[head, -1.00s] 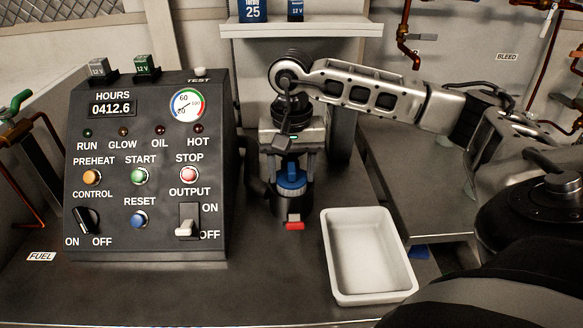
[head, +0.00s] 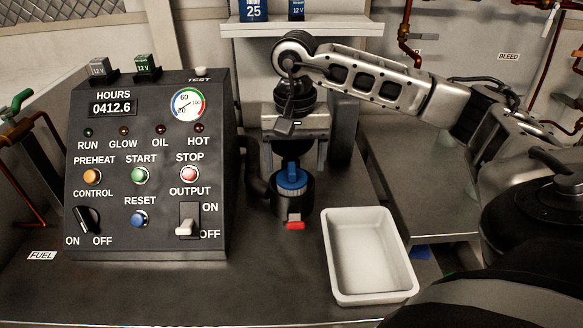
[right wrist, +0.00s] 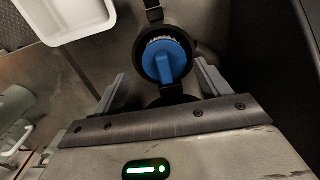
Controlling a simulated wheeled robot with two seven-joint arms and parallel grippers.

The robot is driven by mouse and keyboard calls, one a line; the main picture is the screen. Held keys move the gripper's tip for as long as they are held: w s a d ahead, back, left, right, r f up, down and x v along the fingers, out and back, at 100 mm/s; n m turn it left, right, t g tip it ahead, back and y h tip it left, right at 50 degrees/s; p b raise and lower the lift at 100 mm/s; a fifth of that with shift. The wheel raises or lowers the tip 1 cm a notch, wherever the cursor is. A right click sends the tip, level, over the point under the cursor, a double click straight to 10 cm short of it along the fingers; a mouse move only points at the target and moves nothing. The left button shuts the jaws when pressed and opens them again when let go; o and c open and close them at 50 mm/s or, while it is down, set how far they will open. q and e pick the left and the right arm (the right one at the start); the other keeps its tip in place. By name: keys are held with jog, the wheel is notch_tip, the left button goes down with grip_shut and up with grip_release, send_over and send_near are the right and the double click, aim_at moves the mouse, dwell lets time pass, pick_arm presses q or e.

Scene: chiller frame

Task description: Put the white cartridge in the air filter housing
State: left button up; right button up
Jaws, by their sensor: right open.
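The air filter housing (head: 292,207) is a dark upright cylinder on the bench, right of the control panel, with a red latch (head: 295,225) at its front. A blue cap with a raised grip bar (head: 292,178) sits at its top; it also shows in the right wrist view (right wrist: 166,60). A pale ribbed edge shows beside the cap in that view; I cannot tell if it is the white cartridge, which I do not clearly see elsewhere. My right gripper (head: 293,166) is open and empty above the cap, its fingers (right wrist: 161,75) apart. My left gripper is not in view.
An empty white tray (head: 336,262) stands on the bench right of the housing. The control panel (head: 150,170) stands close on the left. A shelf (head: 300,30) hangs behind my right arm.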

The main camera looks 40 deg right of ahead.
notch_tip(320, 180, up, 10)
jog(key=shift+w+a+f+p, duration=0.15)
jog(key=shift+a+f+p, duration=0.05)
jog(key=shift+a+p, duration=0.1)
dwell(0.5)
